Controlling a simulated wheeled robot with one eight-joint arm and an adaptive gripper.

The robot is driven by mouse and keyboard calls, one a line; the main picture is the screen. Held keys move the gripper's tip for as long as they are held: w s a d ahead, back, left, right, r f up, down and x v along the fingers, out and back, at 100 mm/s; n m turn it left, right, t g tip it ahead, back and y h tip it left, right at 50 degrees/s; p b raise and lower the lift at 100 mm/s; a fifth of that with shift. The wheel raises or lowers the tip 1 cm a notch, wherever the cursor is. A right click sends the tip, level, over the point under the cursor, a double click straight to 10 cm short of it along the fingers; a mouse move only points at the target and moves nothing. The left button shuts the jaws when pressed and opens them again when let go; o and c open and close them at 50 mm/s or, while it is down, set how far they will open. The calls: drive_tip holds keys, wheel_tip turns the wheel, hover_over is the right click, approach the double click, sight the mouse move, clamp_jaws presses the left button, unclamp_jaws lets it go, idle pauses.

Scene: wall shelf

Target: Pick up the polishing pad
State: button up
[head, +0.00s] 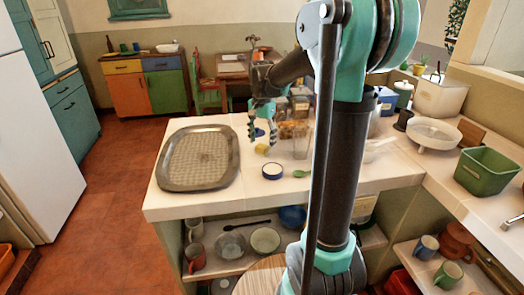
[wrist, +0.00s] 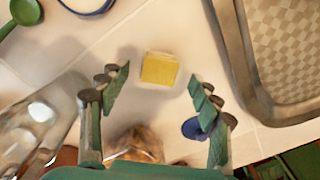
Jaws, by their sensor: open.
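The polishing pad looks like a small yellow block with a pale edge. It lies on the white tiled counter in the head view (head: 262,148) and near the middle top of the wrist view (wrist: 159,69). My gripper is open and empty above the counter, pointing down, in the head view (head: 262,138). In the wrist view my gripper (wrist: 159,84) has its two green fingers spread, one to each side of the pad's line. The pad shows between and just beyond the fingertips, apart from both.
A large metal tray (head: 170,180) lies left of the pad; its rim (wrist: 240,70) is close to the right finger. A blue-rimmed white dish (head: 272,171) and a green spoon (head: 302,174) lie nearer the front. Clear glassware (head: 300,147) stands to the right.

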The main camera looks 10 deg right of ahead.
sight(262, 146)
drive_tip(key=shift+f, duration=1.5)
drive_tip(key=c, duration=1.1)
drive_tip(key=shift+c, duration=0.2)
drive_tip(key=shift+r, duration=0.15)
wheel_tip(262, 146, up, 20)
